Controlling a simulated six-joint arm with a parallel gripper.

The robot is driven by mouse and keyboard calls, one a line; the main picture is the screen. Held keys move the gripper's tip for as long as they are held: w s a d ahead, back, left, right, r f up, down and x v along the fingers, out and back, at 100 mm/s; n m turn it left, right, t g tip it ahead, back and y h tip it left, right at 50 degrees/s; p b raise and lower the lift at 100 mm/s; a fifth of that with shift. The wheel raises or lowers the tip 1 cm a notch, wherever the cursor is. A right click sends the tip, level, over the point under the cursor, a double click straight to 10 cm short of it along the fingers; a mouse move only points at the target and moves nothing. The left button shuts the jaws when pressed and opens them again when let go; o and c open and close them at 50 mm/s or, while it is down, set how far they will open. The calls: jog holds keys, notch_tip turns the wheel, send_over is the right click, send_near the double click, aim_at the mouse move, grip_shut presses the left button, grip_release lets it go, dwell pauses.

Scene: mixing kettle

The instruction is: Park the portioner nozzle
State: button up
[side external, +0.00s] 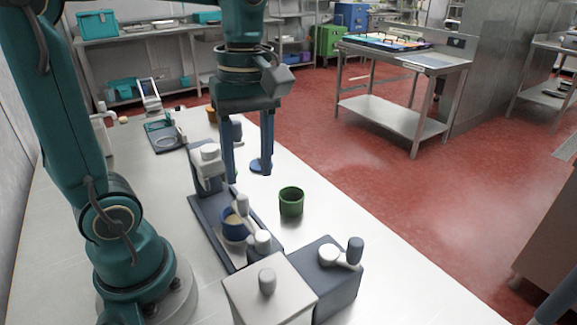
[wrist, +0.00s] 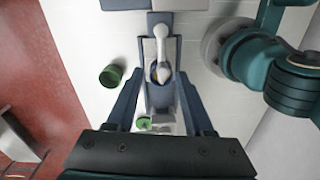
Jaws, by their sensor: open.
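The portioner nozzle appears to be the pale swing arm in the wrist view (wrist: 162,48), with its tip over a blue cup (wrist: 154,72). In the side view its pale post (side external: 262,240) stands at the near end of the dark base, and an upright grey knob (side external: 242,203) is by the cup. The blue cup (side external: 232,232) holds something beige. My gripper (side external: 248,178) is open and empty, fingers pointing down, above and behind the cup. In the wrist view my gripper (wrist: 160,92) has its fingers spread either side of the base, apart from the nozzle.
A grey column (side external: 207,175) stands at the base's far end. A green cup (side external: 291,202) is right of the base. A dark box (side external: 335,285) with a pale arm and dark handle, and a white box (side external: 268,295), stand in front.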

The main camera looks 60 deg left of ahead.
aim_at(242, 196)
jog(key=shift+s+a+r+n, duration=0.15)
jog(key=shift+s+a+n, duration=0.15)
jog(key=shift+a, duration=0.15)
jog(key=shift+s+a+r+n, duration=0.15)
jog(key=shift+a+n, duration=0.15)
jog(key=shift+a, duration=0.25)
jog(key=shift+f, duration=4.05)
jog(key=shift+f, duration=0.1)
jog(key=c, duration=0.6)
